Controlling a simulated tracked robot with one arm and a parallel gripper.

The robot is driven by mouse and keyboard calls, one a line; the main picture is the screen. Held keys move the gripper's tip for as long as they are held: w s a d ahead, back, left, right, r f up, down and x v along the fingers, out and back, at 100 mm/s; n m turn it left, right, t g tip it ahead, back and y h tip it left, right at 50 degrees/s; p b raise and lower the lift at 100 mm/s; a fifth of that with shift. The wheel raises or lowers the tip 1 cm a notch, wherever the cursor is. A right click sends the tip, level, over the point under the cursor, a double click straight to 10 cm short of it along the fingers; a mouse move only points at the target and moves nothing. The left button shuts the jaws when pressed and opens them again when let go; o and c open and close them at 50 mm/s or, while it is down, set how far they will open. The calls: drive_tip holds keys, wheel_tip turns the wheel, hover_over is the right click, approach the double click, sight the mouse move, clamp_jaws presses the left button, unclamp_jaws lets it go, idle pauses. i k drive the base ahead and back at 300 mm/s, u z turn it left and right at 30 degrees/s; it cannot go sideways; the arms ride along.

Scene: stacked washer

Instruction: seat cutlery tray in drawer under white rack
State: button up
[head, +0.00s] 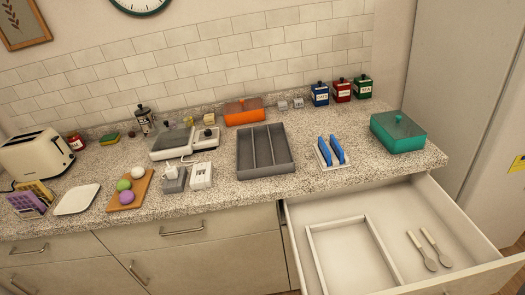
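The cutlery tray (286,163) is a dark grey open tray with long compartments, lying flat on the granite counter and looking empty. The white rack (336,167) stands on the counter to its right and holds two upright blue pieces. The drawer (383,214) below the rack is pulled open. Inside it, a white rectangular frame (313,252) borders a bare area on the left, and two wooden-looking spoons (421,252) lie to the right of the frame. The drawer's near left part is cut off by the picture edge. My gripper is not in view.
A teal lidded box (398,132) stands at the counter's right end, and an orange lidded dish (245,112) behind the tray. White and grey plug-like blocks (201,175) sit left of the tray. Blue, red and green canisters (341,91) line the wall. Closed drawers (182,232) are at left.

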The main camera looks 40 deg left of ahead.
sight(354, 241)
drive_tip(key=z, duration=0.05)
drive_tip(key=k, duration=0.55)
drive_tip(key=u, duration=0.4)
drive_tip(key=i, duration=0.8)
drive_tip(key=u, duration=0.9)
drive_tip(key=i, duration=1.55)
drive_tip(key=u, duration=0.2)
